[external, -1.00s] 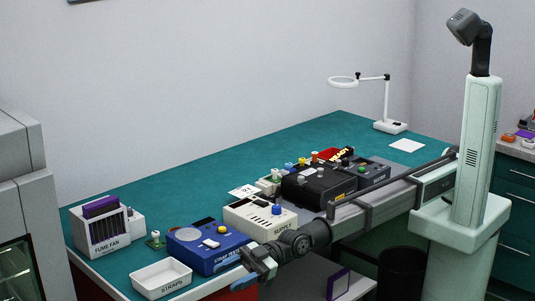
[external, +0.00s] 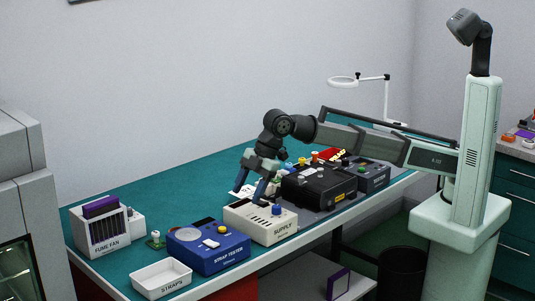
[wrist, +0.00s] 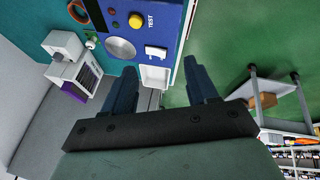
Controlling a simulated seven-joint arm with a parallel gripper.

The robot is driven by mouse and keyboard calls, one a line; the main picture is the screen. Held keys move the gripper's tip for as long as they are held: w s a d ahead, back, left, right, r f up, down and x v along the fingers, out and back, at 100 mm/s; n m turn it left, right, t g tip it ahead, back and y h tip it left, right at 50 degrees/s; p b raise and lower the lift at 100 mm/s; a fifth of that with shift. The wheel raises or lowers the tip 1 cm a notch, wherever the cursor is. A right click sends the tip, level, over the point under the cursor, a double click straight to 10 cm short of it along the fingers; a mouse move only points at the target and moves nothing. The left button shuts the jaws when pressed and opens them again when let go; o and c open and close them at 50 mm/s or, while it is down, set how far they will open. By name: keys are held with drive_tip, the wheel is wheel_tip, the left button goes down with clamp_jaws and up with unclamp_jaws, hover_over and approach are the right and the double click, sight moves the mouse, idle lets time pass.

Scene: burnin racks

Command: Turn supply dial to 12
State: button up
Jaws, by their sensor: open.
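The supply (external: 260,221) is a cream box with dark slots on top and SUPPLY lettering on its front, in the middle of the bench in the external view. Its dial (external: 277,209) is a blue knob toward the right of the top. My gripper (external: 249,192) is raised above the back of the supply, left of the dial, with its fingers pointing down and apart from the knob. In the wrist view my gripper (wrist: 159,72) shows two spread blue fingers with nothing between them. The supply and its dial are not recognisable in the wrist view. The dial's setting is too small to read.
The blue strap tester (external: 208,252) stands left of the supply, with its yellow TEST button (wrist: 136,21) in the wrist view. A white straps tray (external: 161,278) and the fume fan (external: 101,230) stand farther left. A black instrument (external: 318,187) sits close on the right.

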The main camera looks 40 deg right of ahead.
sight(278, 211)
drive_tip(key=w+d+r+g+h, duration=0.1)
drive_tip(key=w+d+h, duration=0.1)
drive_tip(key=d, duration=0.6)
drive_tip(key=w+d+r+h, duration=0.1)
drive_tip(key=d+r+h, duration=0.15)
drive_tip(key=d, duration=0.45)
drive_tip(key=shift+m, duration=0.3)
drive_tip(key=f, duration=0.9)
drive_tip(key=w+f, duration=0.1)
drive_tip(key=f, duration=0.4)
drive_tip(key=shift+d+f, duration=0.2)
drive_tip(key=shift+f, duration=0.05)
drive_tip(key=shift+c, duration=0.4)
drive_tip(key=c, duration=1)
